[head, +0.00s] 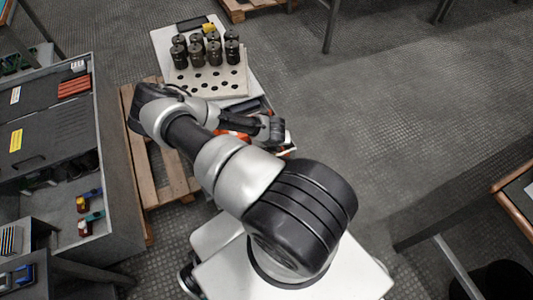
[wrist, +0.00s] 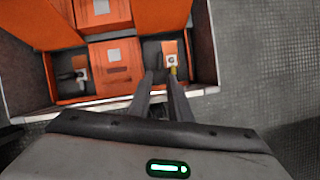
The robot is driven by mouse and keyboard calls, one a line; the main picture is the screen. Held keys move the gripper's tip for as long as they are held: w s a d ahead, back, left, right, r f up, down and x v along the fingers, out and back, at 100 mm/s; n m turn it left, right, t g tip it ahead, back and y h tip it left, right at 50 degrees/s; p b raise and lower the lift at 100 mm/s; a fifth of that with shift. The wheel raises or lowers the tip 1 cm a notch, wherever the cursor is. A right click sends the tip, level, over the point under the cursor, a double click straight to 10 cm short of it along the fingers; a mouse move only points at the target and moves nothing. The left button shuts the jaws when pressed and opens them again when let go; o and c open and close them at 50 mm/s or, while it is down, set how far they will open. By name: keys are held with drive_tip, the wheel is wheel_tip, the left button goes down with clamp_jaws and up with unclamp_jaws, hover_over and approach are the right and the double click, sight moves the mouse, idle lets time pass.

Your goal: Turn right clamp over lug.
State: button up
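In the wrist view, orange blocks (wrist: 115,66) sit in a grey-walled case. A similar pale and dark piece (wrist: 79,75) lies in the left recess. My gripper (wrist: 160,75) has its two dark fingers apart, with nothing seen between them. Its tips are just below the right piece in the picture; contact cannot be told. In the head view my arm hides most of the case.
A plate with holes and several black cylinders (head: 207,46) stand beyond my arm. A wooden pallet (head: 145,160) lies underneath. A grey cabinet (head: 118,190) with trays is at the left. Open floor (head: 400,110) lies to the right.

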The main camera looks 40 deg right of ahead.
drive_tip(key=b+x, duration=0.3)
drive_tip(key=x, duration=0.9)
drive_tip(key=shift+w+d+f+b, duration=0.1)
drive_tip(key=shift+f+b, duration=0.1)
drive_tip(key=shift+b, duration=0.1)
clamp_jaws()
